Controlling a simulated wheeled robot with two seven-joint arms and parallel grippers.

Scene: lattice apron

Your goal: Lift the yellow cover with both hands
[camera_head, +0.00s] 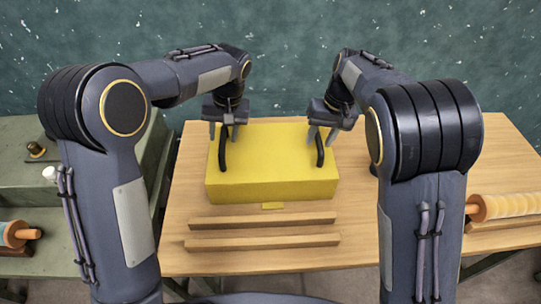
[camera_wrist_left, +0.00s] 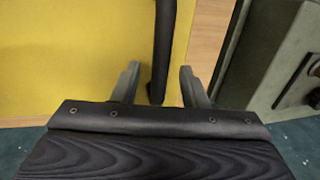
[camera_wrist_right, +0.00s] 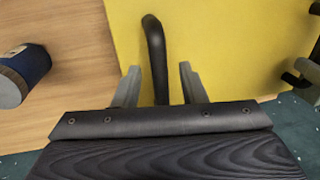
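The yellow cover (camera_head: 270,165) is a box shape on the wooden table, with a black handle near each side. The left handle (camera_head: 223,150) also shows in the left wrist view (camera_wrist_left: 163,50). The right handle (camera_head: 320,152) also shows in the right wrist view (camera_wrist_right: 156,55). My left gripper (camera_head: 224,132) is open, its fingers on either side of the left handle with gaps; it also shows in the left wrist view (camera_wrist_left: 158,85). My right gripper (camera_head: 322,134) is open around the right handle, with gaps too, as in the right wrist view (camera_wrist_right: 157,85). What is under the cover is hidden.
Two wooden strips (camera_head: 262,240) lie in front of the cover on the table (camera_head: 190,262). A rolling-pin-like roller (camera_head: 505,207) is at the right. A dark blue cylinder (camera_wrist_right: 30,65) stands right of the cover in the head view. A green cabinet (camera_head: 80,165) stands left.

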